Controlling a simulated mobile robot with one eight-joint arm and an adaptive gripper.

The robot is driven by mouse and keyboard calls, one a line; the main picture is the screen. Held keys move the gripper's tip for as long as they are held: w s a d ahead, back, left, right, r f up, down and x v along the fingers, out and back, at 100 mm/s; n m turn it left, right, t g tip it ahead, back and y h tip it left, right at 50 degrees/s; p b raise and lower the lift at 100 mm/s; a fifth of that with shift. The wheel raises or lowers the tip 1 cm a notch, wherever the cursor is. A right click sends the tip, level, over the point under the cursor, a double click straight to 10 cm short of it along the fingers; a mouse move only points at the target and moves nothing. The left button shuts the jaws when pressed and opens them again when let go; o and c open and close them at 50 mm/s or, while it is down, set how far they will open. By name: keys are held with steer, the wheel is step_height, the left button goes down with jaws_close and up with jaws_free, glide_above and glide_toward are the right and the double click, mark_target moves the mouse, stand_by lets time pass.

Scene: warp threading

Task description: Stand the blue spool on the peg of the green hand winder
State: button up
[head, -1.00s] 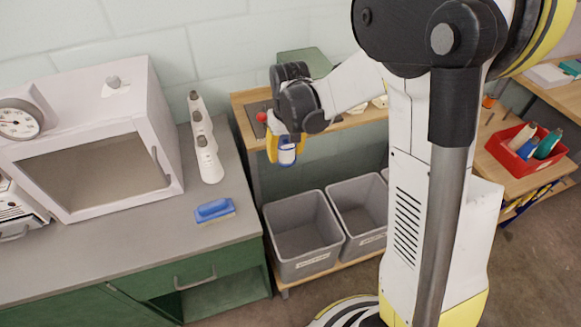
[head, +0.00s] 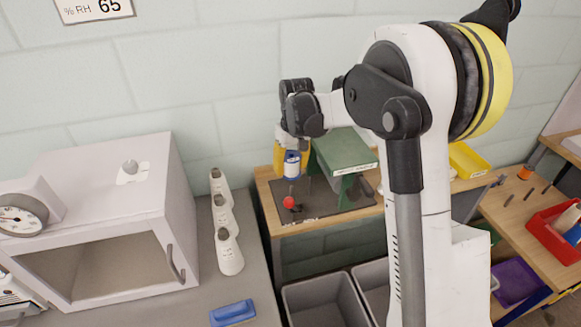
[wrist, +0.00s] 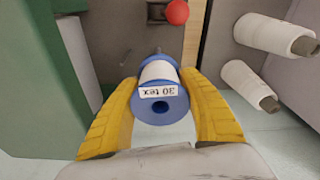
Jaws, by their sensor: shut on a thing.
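The blue spool (head: 292,164), wound with white and labelled "30 tex", is between the yellow fingers of my gripper (head: 291,157). The gripper is shut on it and holds it in the air. In the wrist view the spool (wrist: 160,100) sits between both fingers, one flange facing the camera. The green hand winder (head: 346,153) stands on a dark base plate (head: 325,208) on the wooden bench, with a red knob (head: 289,202) in front. In the head view the spool appears left of the green body and above the knob. A small metal tip shows behind the spool in the wrist view; whether it is the peg I cannot tell.
White cones (head: 225,225) stand in a row on the grey counter at left, beside a white cabinet (head: 100,225). A blue brush (head: 232,313) lies in front. Grey bins (head: 325,300) sit below the bench. A yellow tray (head: 468,160) is to the right.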

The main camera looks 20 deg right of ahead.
mark_target(291, 191)
steer(key=shift+s+f+b, duration=0.2)
steer(key=shift+f+b, duration=0.1)
steer(key=shift+f, duration=0.15)
steer(key=shift+f+b, duration=2.75)
steer(key=shift+f, duration=1.45)
steer(key=shift+f+b, duration=0.5)
steer(key=shift+f, duration=0.2)
steer(key=o, duration=1.2)
steer(key=shift+r, duration=0.1)
